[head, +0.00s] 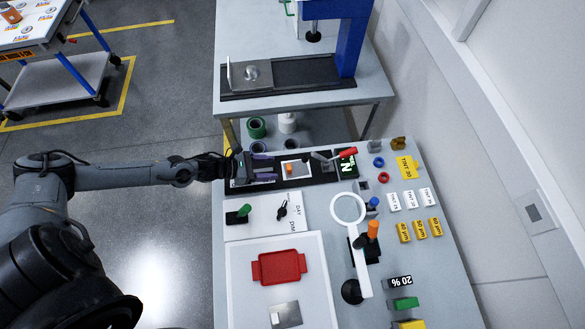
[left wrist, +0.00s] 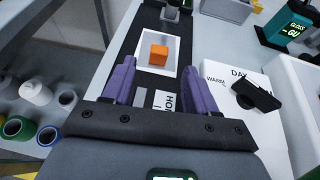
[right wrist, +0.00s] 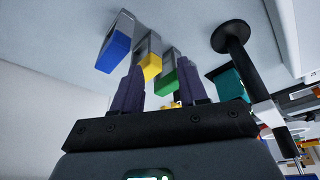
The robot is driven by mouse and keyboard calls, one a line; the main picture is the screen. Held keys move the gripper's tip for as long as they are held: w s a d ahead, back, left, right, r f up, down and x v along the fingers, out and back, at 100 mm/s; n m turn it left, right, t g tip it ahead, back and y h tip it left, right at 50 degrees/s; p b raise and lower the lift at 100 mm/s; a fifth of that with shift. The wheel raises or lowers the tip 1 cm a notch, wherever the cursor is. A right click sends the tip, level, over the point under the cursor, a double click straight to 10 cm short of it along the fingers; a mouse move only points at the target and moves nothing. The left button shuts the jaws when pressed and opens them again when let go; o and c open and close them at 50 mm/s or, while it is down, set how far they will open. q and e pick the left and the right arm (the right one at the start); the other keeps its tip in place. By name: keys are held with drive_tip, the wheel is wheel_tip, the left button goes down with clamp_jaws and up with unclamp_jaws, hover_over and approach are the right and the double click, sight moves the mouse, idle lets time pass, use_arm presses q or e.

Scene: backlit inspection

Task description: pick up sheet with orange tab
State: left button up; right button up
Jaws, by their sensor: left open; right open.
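The sheet with the orange tab is a small pale square sheet (head: 303,169) on the dark strip in the head view, with an orange block-shaped tab (head: 289,169) on it. In the left wrist view the sheet (left wrist: 143,64) and its orange tab (left wrist: 158,54) lie ahead of the fingertips. My left gripper (head: 272,167) is open, just left of the sheet in the head view, its purple fingers apart and empty. My right gripper (right wrist: 168,90) is open in its wrist view, with nothing seen held; it is not made out in the head view.
A white panel with a green lever (head: 243,211) lies in front of the strip. A white tray holds a red tray (head: 279,267). A magnifier (head: 348,208) stands to the right. In the right wrist view, blue (right wrist: 113,52), yellow and green-ended blocks are near the fingers.

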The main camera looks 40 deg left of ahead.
sight(287, 167)
use_arm(q)
drive_tip(key=shift+x, duration=3.05)
drive_tip(key=shift+r, duration=0.1)
clamp_jaws()
